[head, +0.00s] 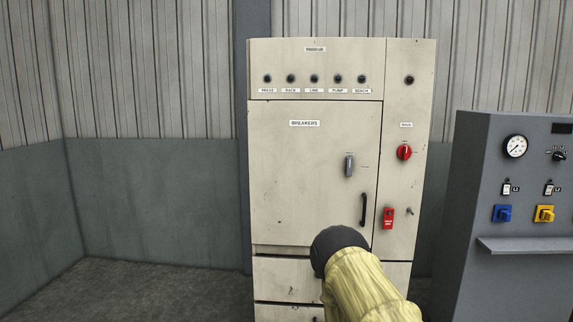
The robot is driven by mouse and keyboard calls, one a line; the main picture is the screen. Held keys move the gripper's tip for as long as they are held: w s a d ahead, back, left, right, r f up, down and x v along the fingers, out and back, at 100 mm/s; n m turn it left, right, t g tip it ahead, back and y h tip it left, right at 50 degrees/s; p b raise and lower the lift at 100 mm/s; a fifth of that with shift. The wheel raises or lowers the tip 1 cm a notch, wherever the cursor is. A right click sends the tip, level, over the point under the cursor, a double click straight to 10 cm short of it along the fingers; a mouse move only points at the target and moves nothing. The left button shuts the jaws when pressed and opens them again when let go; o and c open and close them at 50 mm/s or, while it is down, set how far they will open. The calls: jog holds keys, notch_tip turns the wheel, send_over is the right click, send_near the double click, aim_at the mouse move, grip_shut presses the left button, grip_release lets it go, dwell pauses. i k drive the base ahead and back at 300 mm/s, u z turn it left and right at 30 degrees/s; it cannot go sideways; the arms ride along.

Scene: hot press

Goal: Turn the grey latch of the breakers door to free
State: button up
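The beige breakers door (300,180) fills the middle of the cabinet in the head view and looks shut. Its grey latch (349,165) stands upright near the door's right edge, with small marks above and to the right that are too small to read. A black door handle (364,209) is below and right of the latch. My arm, in a yellow sleeve with a dark rounded joint, rises from the bottom in front of the lower drawers, below the latch and apart from it. My gripper's fingers do not show.
A red rotary switch (404,152) and a red tag (388,218) are on the cabinet's right panel. Several dark indicators line the top panel (330,60). A grey console (480,190) with a shelf (520,245) stands at right. The floor (150,290) at left is clear.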

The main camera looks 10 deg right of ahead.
aim_at(349, 160)
jog(key=u, duration=0.1)
jog(key=i, duration=1.45)
jog(key=z, duration=0.8)
